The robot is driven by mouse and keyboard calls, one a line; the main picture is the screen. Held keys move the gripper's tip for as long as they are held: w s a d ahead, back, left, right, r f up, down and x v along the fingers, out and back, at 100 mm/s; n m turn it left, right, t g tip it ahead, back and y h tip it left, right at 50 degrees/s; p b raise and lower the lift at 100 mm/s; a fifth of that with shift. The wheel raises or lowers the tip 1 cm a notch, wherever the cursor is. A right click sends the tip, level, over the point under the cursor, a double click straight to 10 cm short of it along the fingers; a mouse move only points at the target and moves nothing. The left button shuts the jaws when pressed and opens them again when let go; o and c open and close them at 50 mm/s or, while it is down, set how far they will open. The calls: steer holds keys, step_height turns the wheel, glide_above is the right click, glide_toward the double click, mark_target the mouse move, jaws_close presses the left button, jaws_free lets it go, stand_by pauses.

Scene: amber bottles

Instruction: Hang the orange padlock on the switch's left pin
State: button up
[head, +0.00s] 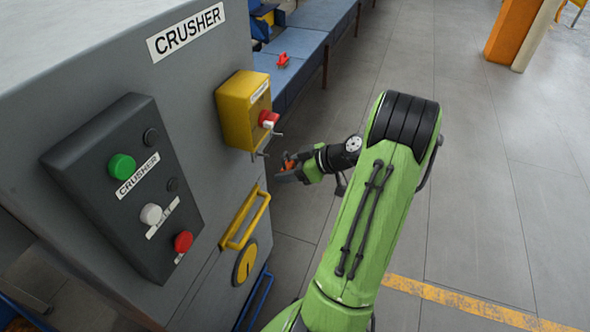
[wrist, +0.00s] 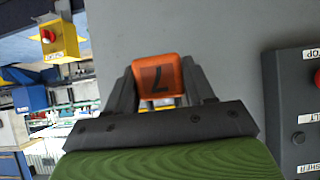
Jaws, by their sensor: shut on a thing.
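The orange padlock (wrist: 158,80), marked with a dark 7, is held between the two fingers of my gripper (wrist: 160,95) in the wrist view. In the head view the padlock (head: 289,162) is small and partly covered by my gripper (head: 284,169). Its shackle cannot be made out. The switch is a yellow box (head: 236,108) with a red knob (head: 268,118), fixed on the grey crusher cabinet. Thin metal pins (head: 261,154) stick out by its lower edge. My gripper is below and right of the box, apart from it. The switch (wrist: 62,38) also shows at the wrist view's upper left.
The grey cabinet (head: 195,70) carries a dark button panel (head: 120,215), a yellow handle (head: 240,222) and a round yellow disc (head: 245,262). A red object (head: 283,60) lies on the blue bench (head: 300,45) behind. The floor to the right is open.

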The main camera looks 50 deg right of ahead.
steer(key=w+a+f, duration=0.1)
steer(key=w+a, duration=0.1)
steer(key=w, duration=0.4)
steer(key=shift+f+b, duration=0.25)
steer(key=shift+b, duration=0.15)
steer(key=shift+w+a, duration=0.1)
stand_by(0.6)
steer(key=o, duration=1.2)
steer(key=p+v, duration=0.3)
steer(key=v, duration=1.2)
steer(key=shift+s+r, duration=0.3)
steer(key=shift+r, duration=0.05)
